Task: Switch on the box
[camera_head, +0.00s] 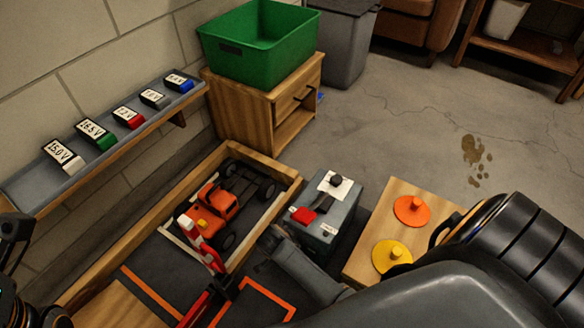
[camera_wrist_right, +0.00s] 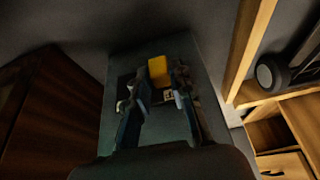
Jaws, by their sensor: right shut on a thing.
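The grey box (camera_head: 340,221) stands on the floor between the wooden pit and a low wooden table. On its top are a red part (camera_head: 303,215) and a black knob on a white label (camera_head: 335,184). My right gripper (camera_wrist_right: 157,92) is at the box in the right wrist view, its fingers on either side of a small yellow part (camera_wrist_right: 158,70) and shut on it. In the head view my right arm reaches the box's near left side, and the yellow part is hidden. Part of my left arm shows at the left edge; its jaw state is unclear.
An orange toy truck (camera_head: 214,207) sits in the wood-framed pit beside a red-and-white barrier. Orange (camera_head: 411,211) and yellow (camera_head: 391,257) knobbed discs lie on the low table. A green bin (camera_head: 256,45) stands on a cabinet. A wall shelf (camera_head: 20,190) holds several voltage-labelled blocks.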

